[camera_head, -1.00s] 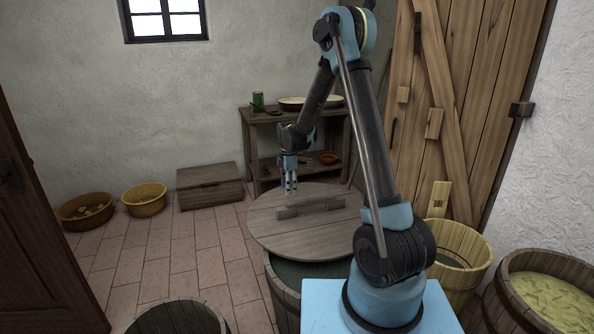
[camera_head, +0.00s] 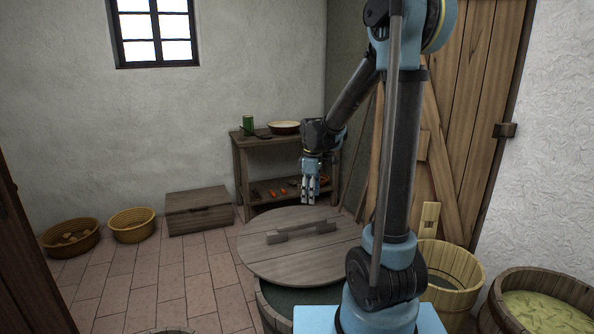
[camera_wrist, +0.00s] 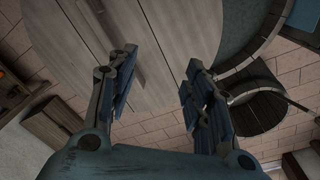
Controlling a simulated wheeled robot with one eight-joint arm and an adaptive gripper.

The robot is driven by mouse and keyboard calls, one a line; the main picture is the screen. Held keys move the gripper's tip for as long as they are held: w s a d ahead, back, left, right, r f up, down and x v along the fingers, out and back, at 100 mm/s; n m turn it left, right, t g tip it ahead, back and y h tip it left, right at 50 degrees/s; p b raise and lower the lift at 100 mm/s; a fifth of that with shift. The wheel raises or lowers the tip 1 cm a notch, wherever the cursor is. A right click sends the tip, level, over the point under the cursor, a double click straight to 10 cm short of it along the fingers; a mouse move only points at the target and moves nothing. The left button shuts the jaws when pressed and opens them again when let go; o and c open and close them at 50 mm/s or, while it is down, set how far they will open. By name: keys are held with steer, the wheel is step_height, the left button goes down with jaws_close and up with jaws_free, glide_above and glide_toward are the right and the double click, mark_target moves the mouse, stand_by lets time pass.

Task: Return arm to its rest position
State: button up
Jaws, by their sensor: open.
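My gripper (camera_head: 310,190) hangs fingers-down above the round wooden lid in the head view. It is open and empty. In the wrist view its two fingers (camera_wrist: 158,88) stand apart with nothing between them. The round grey plank lid (camera_head: 290,255) with a bar handle (camera_head: 302,232) lies tilted over a wooden tub (camera_head: 275,310) and leaves part of the tub's opening uncovered. The gripper is apart from the lid and its handle. The lid also fills the upper middle of the wrist view (camera_wrist: 185,50).
A wooden shelf (camera_head: 262,141) with a bowl (camera_head: 285,127) and green mug (camera_head: 248,124) stands behind. A chest (camera_head: 199,209) and two baskets (camera_head: 132,224) line the wall. A tub (camera_head: 450,275) and a barrel (camera_head: 545,308) stand at the right. Floor (camera_head: 150,280) at left is clear.

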steer(key=s+d+m, duration=0.4)
steer(key=s, duration=0.5)
steer(key=s+d+f+m+t, duration=0.1)
steer(key=s+d+m, duration=0.4)
steer(key=s, duration=0.4)
steer(key=s+d+m, duration=0.4)
steer(key=s, duration=0.5)
steer(key=shift+s+d+f+m, duration=0.3)
steer(key=shift+s+d+f, duration=0.05)
steer(key=shift+s, duration=0.05)
steer(key=shift+s+d+f, duration=0.1)
steer(key=shift+s+f, duration=0.2)
steer(key=w+a+r+m, duration=0.2)
steer(key=w+r+m, duration=0.3)
steer(key=w, duration=0.5)
steer(key=m+g, duration=0.2)
steer(key=m, duration=0.8)
glide_above(302, 222)
step_height(302, 222, down, 10)
step_height(302, 222, down, 16)
steer(key=shift+s+f, duration=0.1)
